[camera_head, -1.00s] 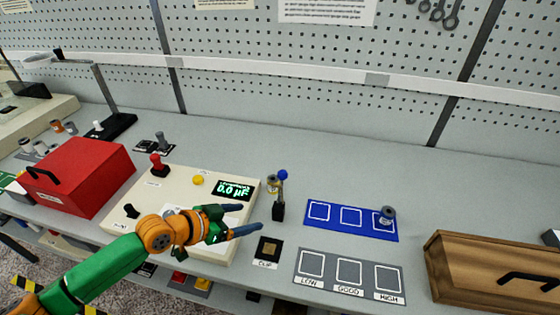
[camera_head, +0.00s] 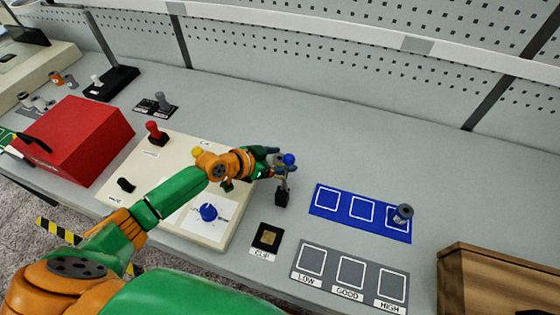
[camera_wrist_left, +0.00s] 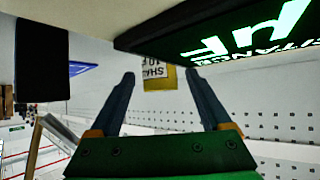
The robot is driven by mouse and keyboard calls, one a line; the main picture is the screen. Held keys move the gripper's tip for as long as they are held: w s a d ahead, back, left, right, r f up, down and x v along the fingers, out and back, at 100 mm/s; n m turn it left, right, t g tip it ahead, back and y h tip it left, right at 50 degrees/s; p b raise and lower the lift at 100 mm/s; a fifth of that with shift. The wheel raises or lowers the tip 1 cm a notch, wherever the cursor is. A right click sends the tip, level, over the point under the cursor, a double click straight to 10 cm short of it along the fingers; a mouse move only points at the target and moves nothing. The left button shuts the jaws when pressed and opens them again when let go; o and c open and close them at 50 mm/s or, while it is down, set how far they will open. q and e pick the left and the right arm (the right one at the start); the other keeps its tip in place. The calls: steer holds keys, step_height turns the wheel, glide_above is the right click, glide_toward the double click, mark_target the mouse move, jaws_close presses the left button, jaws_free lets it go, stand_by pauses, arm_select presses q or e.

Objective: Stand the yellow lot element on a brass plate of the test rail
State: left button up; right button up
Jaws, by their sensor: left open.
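The yellow lot element (camera_wrist_left: 157,79), a small cylinder with dark print, shows between the fingertips of my left gripper (camera_wrist_left: 160,75) in the wrist view. The fingers are open, with a gap on each side of it; I cannot tell how far beyond the tips it stands. In the head view my left gripper (camera_head: 275,158) covers most of that spot, beside a black post with a blue ball (camera_head: 289,160). A brass plate (camera_head: 268,238) sits in a black pad labelled CLIP on the bench, in front of the post.
The cream meter console (camera_head: 140,195) lies under my left forearm. A blue mat (camera_head: 336,213) with white squares holds a grey cylinder (camera_head: 402,214). The grey LOW/GOOD/HIGH mat (camera_head: 330,273) is empty. A red box (camera_head: 75,140) stands left, a wooden box (camera_head: 500,285) right.

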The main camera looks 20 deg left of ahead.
arm_select(q)
steer(key=shift+w, duration=0.1)
steer(key=shift+s, duration=0.2)
steer(key=c, duration=0.7)
jaws_close()
steer(key=shift+w+r, duration=0.1)
steer(key=shift+r, duration=0.05)
